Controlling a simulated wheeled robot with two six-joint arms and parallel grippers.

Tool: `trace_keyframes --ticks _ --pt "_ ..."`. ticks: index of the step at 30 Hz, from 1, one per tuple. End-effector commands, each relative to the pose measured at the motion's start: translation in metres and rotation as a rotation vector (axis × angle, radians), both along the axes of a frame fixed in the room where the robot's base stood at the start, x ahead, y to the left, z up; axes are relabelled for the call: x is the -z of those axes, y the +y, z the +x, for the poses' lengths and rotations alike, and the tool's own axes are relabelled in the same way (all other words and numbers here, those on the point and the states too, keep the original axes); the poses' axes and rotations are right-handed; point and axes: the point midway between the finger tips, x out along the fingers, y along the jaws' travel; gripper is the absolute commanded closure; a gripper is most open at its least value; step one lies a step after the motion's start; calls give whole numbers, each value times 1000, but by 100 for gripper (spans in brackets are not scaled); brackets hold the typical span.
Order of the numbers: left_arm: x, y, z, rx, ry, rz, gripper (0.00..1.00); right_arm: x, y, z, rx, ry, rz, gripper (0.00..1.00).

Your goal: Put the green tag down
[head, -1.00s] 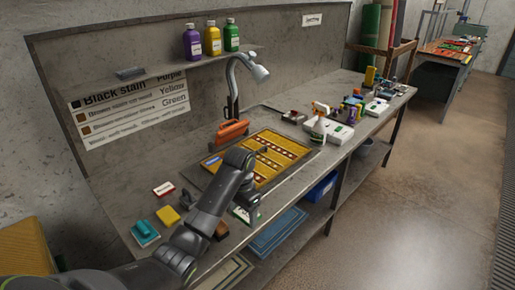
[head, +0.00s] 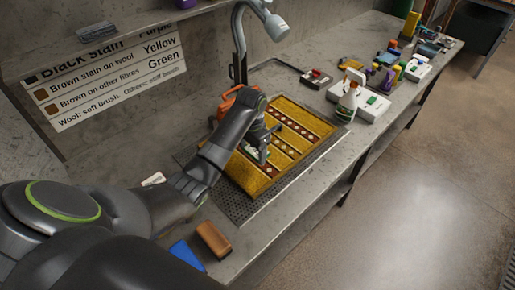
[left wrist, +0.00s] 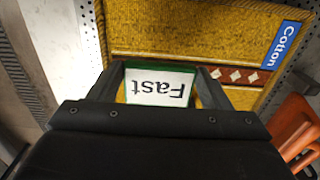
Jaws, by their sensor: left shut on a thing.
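My left gripper (head: 262,150) is over the yellow rug (head: 254,178) near its middle. In the left wrist view the gripper (left wrist: 160,82) is shut on the green tag (left wrist: 160,90), a white card with a green edge reading "Fast". The tag shows small and partly hidden by the fingers in the head view (head: 250,152). I cannot tell whether it touches the rug. A blue "Cotton" tag (left wrist: 286,44) lies on the rug in the left wrist view. My right gripper is not in view.
The rug lies on a perforated tray (head: 240,208) on the bench. An orange tool (left wrist: 296,128) is close beside the rug. A white-and-orange spray bottle (head: 347,103) stands past its right end.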

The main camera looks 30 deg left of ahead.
Motion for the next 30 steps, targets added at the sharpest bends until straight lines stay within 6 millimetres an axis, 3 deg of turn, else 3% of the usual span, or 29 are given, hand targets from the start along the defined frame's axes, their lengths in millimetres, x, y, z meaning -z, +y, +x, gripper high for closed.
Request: trace_keyframes --ticks 6,14,19,26,27,30 --pt "24 0 0 -1 1 1 53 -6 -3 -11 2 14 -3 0" --pt "56 0 0 0 0 1 53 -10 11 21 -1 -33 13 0" --pt "59 1 0 0 -2 2 53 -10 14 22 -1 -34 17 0" --pt "62 0 0 0 -2 2 53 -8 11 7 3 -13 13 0" --pt "62 1 0 0 -2 2 26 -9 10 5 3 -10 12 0" --pt "61 0 0 0 -2 2 13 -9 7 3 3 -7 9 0"
